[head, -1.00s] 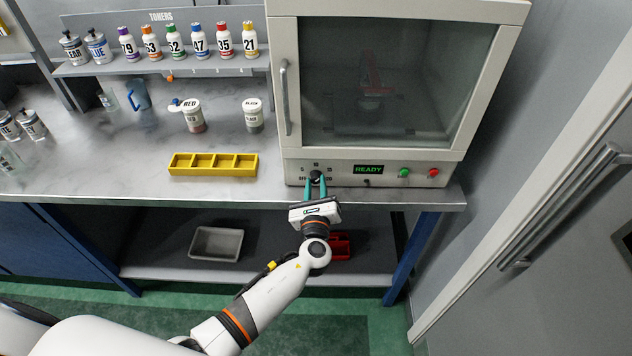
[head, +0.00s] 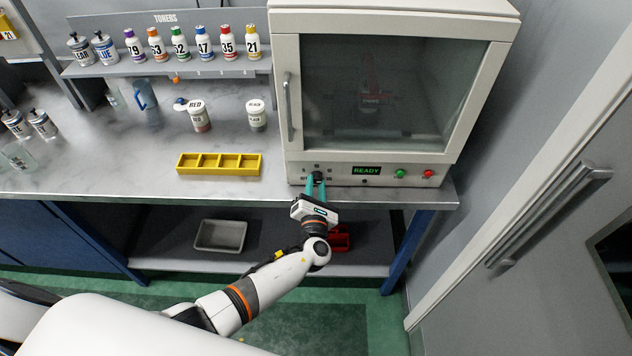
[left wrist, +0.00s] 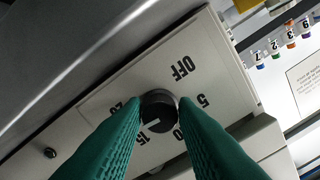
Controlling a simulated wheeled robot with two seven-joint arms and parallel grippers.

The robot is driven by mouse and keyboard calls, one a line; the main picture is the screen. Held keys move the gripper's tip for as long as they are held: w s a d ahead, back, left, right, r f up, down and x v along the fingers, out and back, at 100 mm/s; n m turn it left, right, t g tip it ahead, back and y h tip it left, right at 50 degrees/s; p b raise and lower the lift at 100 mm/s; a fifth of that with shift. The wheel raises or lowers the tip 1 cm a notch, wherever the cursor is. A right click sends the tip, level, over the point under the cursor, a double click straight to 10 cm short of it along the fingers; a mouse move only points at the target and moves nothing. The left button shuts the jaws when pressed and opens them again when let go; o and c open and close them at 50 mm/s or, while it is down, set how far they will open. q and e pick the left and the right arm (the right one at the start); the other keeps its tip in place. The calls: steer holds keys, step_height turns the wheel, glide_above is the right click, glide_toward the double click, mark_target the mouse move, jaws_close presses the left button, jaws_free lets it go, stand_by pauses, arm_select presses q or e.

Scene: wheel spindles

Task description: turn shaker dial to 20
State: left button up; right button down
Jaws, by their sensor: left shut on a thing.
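The shaker (head: 390,110) is a pale cabinet with a dark glass door, shut. Its black dial (left wrist: 159,104) sits on the front panel, ringed by the marks OFF, 5, 10, 15 and 20. The dial's white pointer line is on its lower side in the left wrist view and points at about 15. The 20 mark (left wrist: 126,107) is partly covered by a finger. My left gripper (head: 318,180) is shut on the dial, with its green fingers on either side; it also shows in the left wrist view (left wrist: 160,112). My right gripper is not in view.
The panel has a READY display (head: 367,170), a green button (head: 400,173) and a red button (head: 428,174) right of the dial. A yellow tray (head: 219,164) and two labelled jars stand on the counter to the left. Toner bottles line the shelf behind.

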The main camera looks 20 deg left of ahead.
arm_select(q)
steer(key=m+p, duration=0.2)
steer(key=m, duration=0.2)
steer(key=shift+s+m, duration=0.1)
steer(key=shift+m, duration=0.3)
steer(key=shift+f, duration=0.1)
stand_by(0.3)
steer(key=o, duration=1)
steer(key=shift+a, duration=0.1)
steer(key=shift+b+v, duration=0.65)
steer(key=shift+v, duration=5.35)
